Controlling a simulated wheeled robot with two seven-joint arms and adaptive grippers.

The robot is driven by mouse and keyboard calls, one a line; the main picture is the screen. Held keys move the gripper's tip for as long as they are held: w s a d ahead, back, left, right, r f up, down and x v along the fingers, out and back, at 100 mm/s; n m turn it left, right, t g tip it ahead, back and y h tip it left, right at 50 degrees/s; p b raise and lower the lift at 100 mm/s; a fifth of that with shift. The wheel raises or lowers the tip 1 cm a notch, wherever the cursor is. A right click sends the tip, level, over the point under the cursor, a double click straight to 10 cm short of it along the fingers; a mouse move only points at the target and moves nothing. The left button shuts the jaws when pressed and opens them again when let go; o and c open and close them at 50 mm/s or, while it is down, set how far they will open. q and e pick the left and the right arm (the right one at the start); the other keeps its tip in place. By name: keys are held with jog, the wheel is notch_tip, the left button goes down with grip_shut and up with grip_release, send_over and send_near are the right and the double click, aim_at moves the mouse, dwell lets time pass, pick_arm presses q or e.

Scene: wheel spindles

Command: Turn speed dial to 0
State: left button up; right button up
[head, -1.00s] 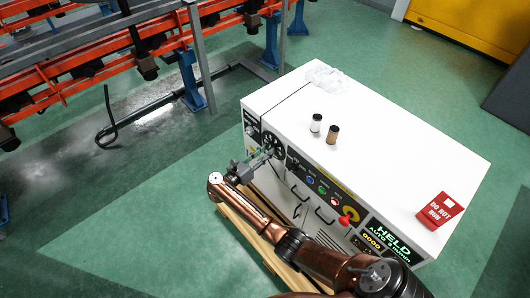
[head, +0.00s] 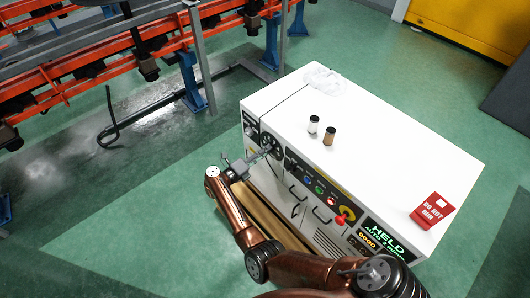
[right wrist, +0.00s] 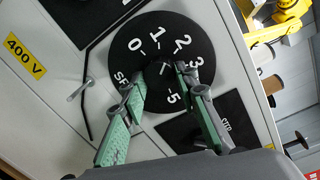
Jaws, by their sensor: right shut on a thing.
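The speed dial (head: 272,142) is a black disc on the front of the white cabinet, near its left end. In the right wrist view the dial (right wrist: 150,40) shows white numbers, including 0, 1, 2, 3 and 5, and part of a word at its left. My right gripper (head: 267,153) reaches the dial from the front. In the right wrist view its green-padded fingers (right wrist: 163,78) are shut on the dark knob at the dial's centre, which they largely hide. A small white mark shows between the fingertips; I cannot tell which number it points at. My left gripper is out of view.
The cabinet top (head: 385,150) carries two small jars (head: 313,124), a crumpled clear bag (head: 322,78) and a red "DO NOT RUN" sign (head: 432,210). Buttons, handles and a red knob (head: 344,217) line the front. A "400 V" label (right wrist: 24,55) is near the dial.

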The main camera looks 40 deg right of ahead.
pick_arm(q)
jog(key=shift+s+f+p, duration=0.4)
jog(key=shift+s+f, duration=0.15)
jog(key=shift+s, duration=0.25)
pick_arm(e)
jog(key=shift+w+a+n+g, duration=0.1)
jog(key=shift+n+g, duration=0.25)
jog(key=shift+n, duration=2.65)
jog(key=shift+w+n+g, duration=0.1)
jog(key=shift+n+g, duration=0.25)
jog(key=shift+n, duration=2.65)
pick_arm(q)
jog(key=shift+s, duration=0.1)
pick_arm(e)
jog(key=o, duration=1)
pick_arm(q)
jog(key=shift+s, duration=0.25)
pick_arm(e)
jog(key=shift+o, duration=0.7)
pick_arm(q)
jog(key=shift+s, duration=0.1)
pick_arm(e)
jog(key=a, duration=1.2)
jog(key=shift+s+r, duration=0.25)
jog(key=shift+r, duration=0.15)
